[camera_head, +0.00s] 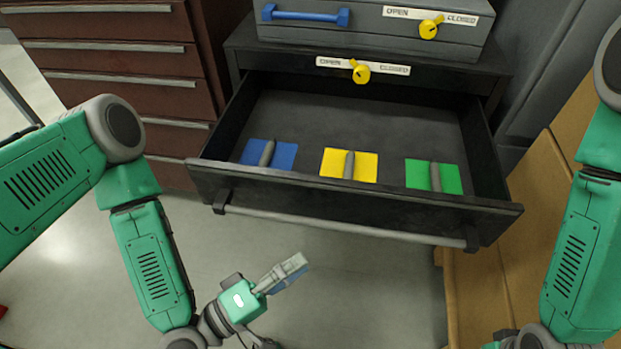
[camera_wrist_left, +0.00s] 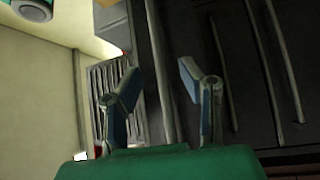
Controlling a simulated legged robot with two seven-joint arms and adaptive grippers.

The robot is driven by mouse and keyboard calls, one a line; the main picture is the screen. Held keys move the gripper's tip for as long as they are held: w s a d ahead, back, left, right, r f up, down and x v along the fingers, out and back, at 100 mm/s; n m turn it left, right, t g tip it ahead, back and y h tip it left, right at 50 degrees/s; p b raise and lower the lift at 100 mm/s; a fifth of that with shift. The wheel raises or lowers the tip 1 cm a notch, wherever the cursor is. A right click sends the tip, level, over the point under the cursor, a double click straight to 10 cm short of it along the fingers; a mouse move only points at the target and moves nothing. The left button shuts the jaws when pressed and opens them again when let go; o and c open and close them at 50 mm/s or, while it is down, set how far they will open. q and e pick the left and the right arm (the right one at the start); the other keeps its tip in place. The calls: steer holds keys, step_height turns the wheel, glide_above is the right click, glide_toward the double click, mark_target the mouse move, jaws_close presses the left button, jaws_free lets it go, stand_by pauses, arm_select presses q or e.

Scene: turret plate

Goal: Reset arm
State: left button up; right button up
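My left gripper (camera_head: 296,267) hangs in front of the open drawer, below its long handle and apart from it. In the left wrist view the fingers (camera_wrist_left: 157,78) are spread with nothing held between them; a pale bar shows beyond the gap. My left arm bends down from the left edge. My right arm comes down the right side, and its gripper is outside the view. The black drawer (camera_head: 330,200) is pulled out and holds a blue plate (camera_head: 284,156), a yellow plate (camera_head: 332,162) and a green plate (camera_head: 450,178), each with a grey grip.
A grey case (camera_head: 365,35) with a blue handle (camera_head: 305,15) and a yellow knob sits on the cabinet. Another yellow knob (camera_head: 361,72) is above the drawer. A brown drawer cabinet (camera_head: 120,60) stands left, tan boxes (camera_head: 535,215) right. Floor in front is clear.

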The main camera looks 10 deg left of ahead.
arm_select(q)
steer(key=s+a+f+m+g+y+p, duration=0.3)
steer(key=a+f+m+g+y+p, duration=0.15)
steer(key=f+m+g, duration=0.3)
steer(key=s+a+r+g+y+p, duration=0.1)
steer(key=s+a+g+y, duration=0.1)
steer(key=a, duration=0.6)
steer(key=s+a+r+g+y, duration=0.1)
steer(key=s+a+g+y, duration=0.2)
steer(key=a+y, duration=0.4)
steer(key=shift+s+a+g+p, duration=0.35)
steer(key=shift+s+a+p, duration=0.1)
steer(key=shift+a, duration=0.25)
steer(key=shift+w+m, duration=0.15)
steer(key=shift+m, duration=0.1)
